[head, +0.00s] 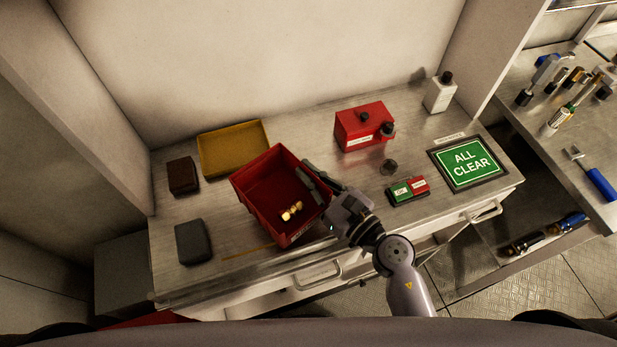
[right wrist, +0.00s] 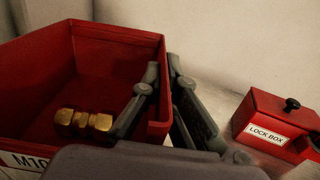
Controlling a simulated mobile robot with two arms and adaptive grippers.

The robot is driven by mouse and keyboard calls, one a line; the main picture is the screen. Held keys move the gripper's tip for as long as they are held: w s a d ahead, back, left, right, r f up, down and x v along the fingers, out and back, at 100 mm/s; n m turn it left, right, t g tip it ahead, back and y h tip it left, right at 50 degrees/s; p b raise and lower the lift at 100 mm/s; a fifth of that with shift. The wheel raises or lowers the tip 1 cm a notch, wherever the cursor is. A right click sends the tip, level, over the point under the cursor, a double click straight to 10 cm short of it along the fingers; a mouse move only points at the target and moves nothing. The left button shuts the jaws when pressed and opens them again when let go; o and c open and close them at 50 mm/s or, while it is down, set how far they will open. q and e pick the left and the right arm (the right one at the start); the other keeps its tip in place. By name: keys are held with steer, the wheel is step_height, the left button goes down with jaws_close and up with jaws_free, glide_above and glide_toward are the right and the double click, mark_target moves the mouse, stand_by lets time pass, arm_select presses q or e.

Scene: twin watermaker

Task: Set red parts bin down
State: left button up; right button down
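The red parts bin (head: 262,187) is an open-topped box over the left middle of the metal bench, with brass fittings (head: 291,212) inside. My right gripper (head: 309,174) is at the bin's right wall. In the right wrist view, one finger is inside the wall and the other outside, with the wall of the bin (right wrist: 158,92) between them. The brass fittings (right wrist: 84,121) lie near the inner finger. Whether the bin's underside touches the bench is hidden. My left gripper is not in view.
A yellow tray (head: 232,150) is just behind the bin. A dark brown block (head: 183,176) and a dark grey case (head: 193,242) are at left. A red lock box (head: 362,127), a green-red block (head: 408,191) and an ALL CLEAR sign (head: 468,164) are at right.

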steer(key=shift+f, duration=0.15)
steer(key=shift+f+b, duration=0.5)
steer(key=shift+f, duration=0.1)
steer(key=c, duration=1.8)
jaws_free()
steer(key=shift+r+p, duration=0.6)
steer(key=shift+r, duration=0.05)
steer(key=shift+s+d+f, duration=0.15)
steer(key=shift+s+d, duration=0.1)
steer(key=shift+r+b+v, duration=0.2)
steer(key=shift+b+v, duration=2.4)
steer(key=shift+v, duration=3.1)
